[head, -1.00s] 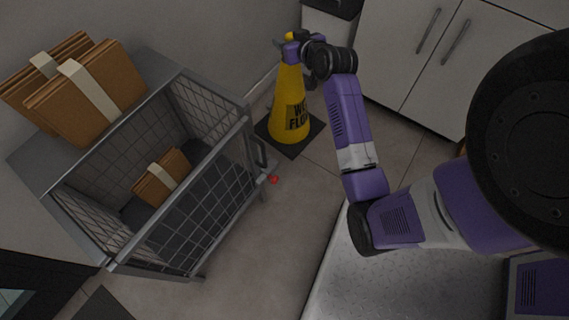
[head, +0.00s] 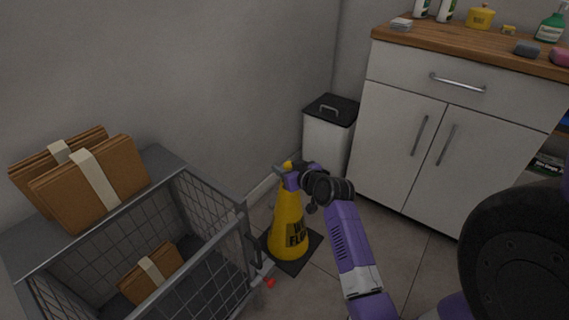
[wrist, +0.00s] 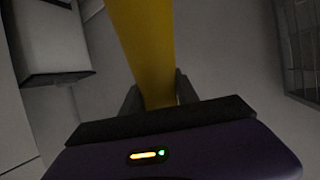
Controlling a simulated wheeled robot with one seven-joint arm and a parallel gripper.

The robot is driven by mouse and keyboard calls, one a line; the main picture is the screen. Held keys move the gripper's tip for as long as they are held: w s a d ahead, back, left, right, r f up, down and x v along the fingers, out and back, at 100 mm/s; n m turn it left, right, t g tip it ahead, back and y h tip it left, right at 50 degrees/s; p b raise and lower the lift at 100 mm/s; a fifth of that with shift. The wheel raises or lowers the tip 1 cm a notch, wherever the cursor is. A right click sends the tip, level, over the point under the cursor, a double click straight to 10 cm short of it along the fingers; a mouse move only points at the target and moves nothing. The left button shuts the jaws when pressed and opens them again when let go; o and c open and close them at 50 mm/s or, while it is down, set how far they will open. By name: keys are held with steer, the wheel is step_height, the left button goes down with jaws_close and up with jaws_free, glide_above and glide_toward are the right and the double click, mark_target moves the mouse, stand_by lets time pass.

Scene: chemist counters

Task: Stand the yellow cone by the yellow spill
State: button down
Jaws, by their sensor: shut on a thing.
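The yellow cone (head: 287,232) has a black square base and dark lettering, partly legible as a wet floor sign. It stands upright at the floor by the wall, right of the wire cart; I cannot tell whether its base touches the floor. My gripper (head: 287,170) is shut on the cone's top in the head view. In the wrist view the yellow cone (wrist: 143,45) runs up between the dark fingers of my gripper (wrist: 157,97). No yellow spill shows in these frames.
A wire cart (head: 213,262) with brown bundles (head: 95,185) stands close left of the cone. A small red object (head: 269,282) lies by the cart. A white bin (head: 327,138) and a cabinet (head: 440,140) stand behind. Tiled floor (head: 400,255) shows to the right.

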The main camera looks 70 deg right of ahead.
mark_target(285, 195)
step_height(285, 195, down, 12)
steer(key=b, duration=0.5)
steer(key=shift+d, duration=0.1)
steer(key=c, duration=1.4)
jaws_free()
steer(key=shift+f+b, duration=0.3)
steer(key=shift+b, duration=0.05)
steer(key=o, duration=0.5)
